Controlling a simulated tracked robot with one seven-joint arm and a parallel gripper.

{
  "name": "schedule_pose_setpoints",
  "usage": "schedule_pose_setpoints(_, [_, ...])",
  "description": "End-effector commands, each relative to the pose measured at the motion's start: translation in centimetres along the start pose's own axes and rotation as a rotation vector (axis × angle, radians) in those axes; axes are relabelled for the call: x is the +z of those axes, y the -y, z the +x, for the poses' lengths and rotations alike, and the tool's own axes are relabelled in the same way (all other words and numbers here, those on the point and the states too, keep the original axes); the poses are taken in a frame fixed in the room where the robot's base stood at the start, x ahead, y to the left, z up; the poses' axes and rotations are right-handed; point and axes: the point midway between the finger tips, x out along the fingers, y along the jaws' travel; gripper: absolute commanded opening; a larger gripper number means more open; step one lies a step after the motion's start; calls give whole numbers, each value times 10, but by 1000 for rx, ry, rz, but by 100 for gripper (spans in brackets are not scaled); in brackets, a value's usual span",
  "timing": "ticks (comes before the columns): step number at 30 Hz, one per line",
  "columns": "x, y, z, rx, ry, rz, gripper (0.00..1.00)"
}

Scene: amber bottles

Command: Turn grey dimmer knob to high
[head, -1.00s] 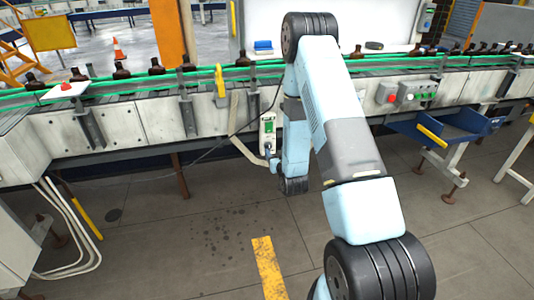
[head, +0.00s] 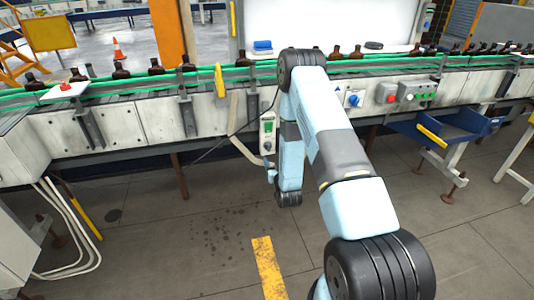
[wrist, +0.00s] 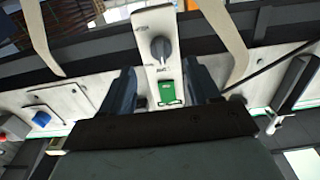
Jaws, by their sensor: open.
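The grey dimmer knob (wrist: 161,49) sits on a white control box (wrist: 152,18), above a green switch (wrist: 166,92) in the wrist view, which looks upside down. In the head view the box (head: 267,116) hangs on the front of the conveyor, just left of my arm's lower end, with the green switch at its top. My gripper (wrist: 160,84) is open and empty. Its two dark fingers reach toward the box, one on each side of it in the wrist picture, and the knob shows beyond and between them. In the head view my gripper is mostly hidden by my arm.
A blue knob (head: 354,100) and a red button (head: 387,93) are on the conveyor front to the right. Brown bottles (head: 121,69) stand along the belt. A cable runs beside the box. A blue tray (head: 455,127) juts out at right.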

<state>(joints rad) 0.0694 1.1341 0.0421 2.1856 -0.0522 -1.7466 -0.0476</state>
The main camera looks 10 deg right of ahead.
Motion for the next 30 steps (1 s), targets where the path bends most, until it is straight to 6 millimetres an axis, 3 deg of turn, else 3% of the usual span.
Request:
schedule_pose_setpoints(6, [-1,0,38,0,-3,0,61])
schedule_pose_setpoints(13, [0,1,64,0,-2,1,61])
schedule_pose_setpoints(26, [0,1,71,-1,1,1,61])
schedule_pose_setpoints(30, [0,1,71,-1,0,0,48])
